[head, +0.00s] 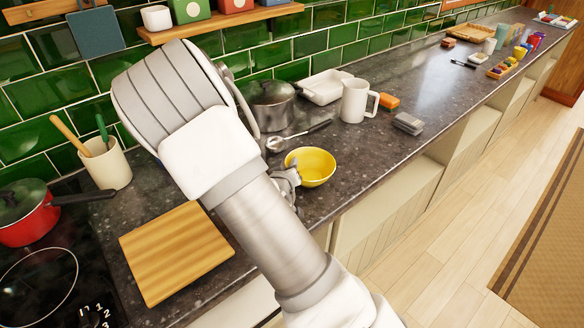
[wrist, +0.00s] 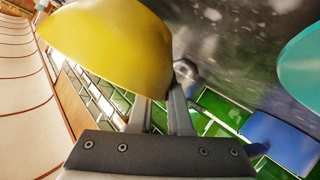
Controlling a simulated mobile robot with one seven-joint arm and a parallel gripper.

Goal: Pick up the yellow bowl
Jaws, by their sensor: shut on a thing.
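The yellow bowl (head: 316,172) is near the front edge of the dark stone counter, its open side up in the head view. My gripper (head: 290,176) is at the bowl's left side, partly hidden behind my arm. In the wrist view the bowl (wrist: 112,42) is large at the upper left. My gripper's two fingers (wrist: 160,98) reach up to it and are shut on its wall; the bowl hides part of the fingertips. I cannot tell whether the bowl touches the counter.
A wooden board (head: 176,252) lies at left. Open floor (head: 460,235) is at right.

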